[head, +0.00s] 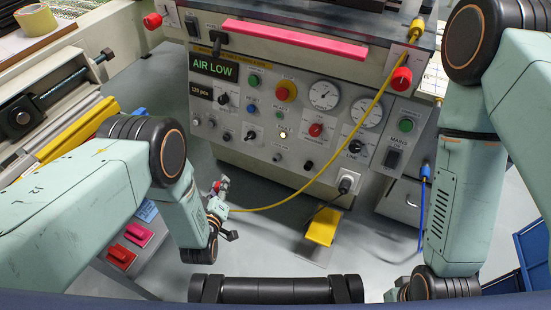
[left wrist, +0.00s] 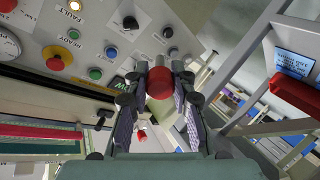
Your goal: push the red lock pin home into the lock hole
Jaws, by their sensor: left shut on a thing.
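My left gripper (head: 220,188) is in front of the machine's lower left side, below the control panel. In the left wrist view its two fingers (left wrist: 160,95) are closed around a red cylinder, which looks like the red lock pin (left wrist: 160,82). The pin's round end faces the camera. In the head view only a small red part of the pin (head: 223,183) shows at the fingertips. The pin is apart from the panel face in the head view. I cannot make out the lock hole in either view. My right gripper is out of view.
The control panel (head: 265,150) has gauges, knobs and an "AIR LOW" display (head: 213,67). A yellow cable (head: 345,150) runs from near my left gripper to the upper right. A yellow pedal (head: 322,228) stands below. Red switches (head: 139,234) sit at lower left.

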